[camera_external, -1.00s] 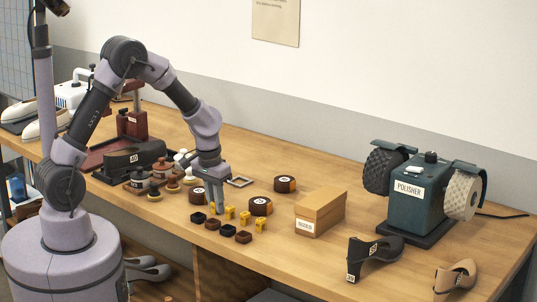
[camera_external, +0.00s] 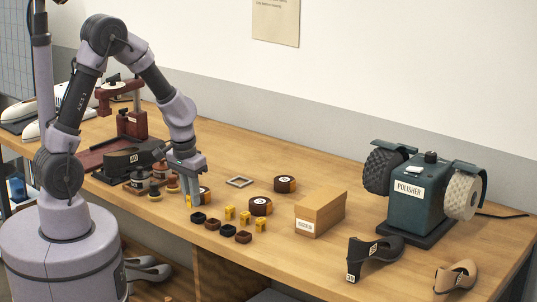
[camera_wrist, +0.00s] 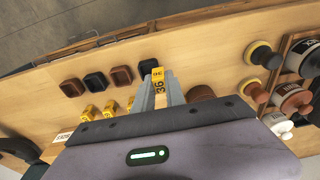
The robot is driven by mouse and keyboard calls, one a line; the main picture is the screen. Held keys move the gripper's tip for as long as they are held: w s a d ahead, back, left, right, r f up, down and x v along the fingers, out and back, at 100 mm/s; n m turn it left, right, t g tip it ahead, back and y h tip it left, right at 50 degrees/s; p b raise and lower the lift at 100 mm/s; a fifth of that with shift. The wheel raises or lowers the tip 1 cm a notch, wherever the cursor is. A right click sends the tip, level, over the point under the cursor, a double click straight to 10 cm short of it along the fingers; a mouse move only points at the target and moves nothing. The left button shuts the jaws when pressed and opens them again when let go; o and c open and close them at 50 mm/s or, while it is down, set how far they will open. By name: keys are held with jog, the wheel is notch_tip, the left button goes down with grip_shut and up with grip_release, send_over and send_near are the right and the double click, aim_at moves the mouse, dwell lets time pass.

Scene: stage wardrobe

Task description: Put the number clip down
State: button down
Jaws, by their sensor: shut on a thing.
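My gripper (camera_external: 191,202) is shut on a yellow number clip (camera_wrist: 158,76) marked 36, which shows between the fingertips in the wrist view. The clip cannot be made out in the external view. Three other yellow clips (camera_external: 244,217) stand in a row on the bench to the right of my gripper; they also show in the wrist view (camera_wrist: 108,108). A row of small dark and brown square blocks or cups (camera_external: 211,223) lies in front of them, and it shows in the wrist view (camera_wrist: 95,80) too.
Brown rolls (camera_external: 260,206) and a grey square frame (camera_external: 239,182) lie behind the clips. A cardboard box (camera_external: 320,212), black shoe (camera_external: 372,255) and polisher (camera_external: 415,205) stand to the right. Brushes and jars (camera_wrist: 290,97) are close to my gripper. Bare bench (camera_external: 290,260) lies in front.

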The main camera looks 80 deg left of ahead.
jog(key=s+d+p, duration=0.1)
jog(key=s+d, duration=0.3)
jog(key=s, duration=0.3)
notch_tip(320, 180, up, 8)
jog(key=m+p, duration=0.5)
jog(key=p, duration=0.7)
send_over(311, 198)
jog(key=shift+s, duration=0.25)
jog(key=shift+w+f, duration=0.1)
jog(key=shift+f, duration=1.6)
jog(key=shift+f+b, duration=0.2)
jog(key=shift+b, duration=0.15)
jog(key=c, duration=1.4)
grip_release()
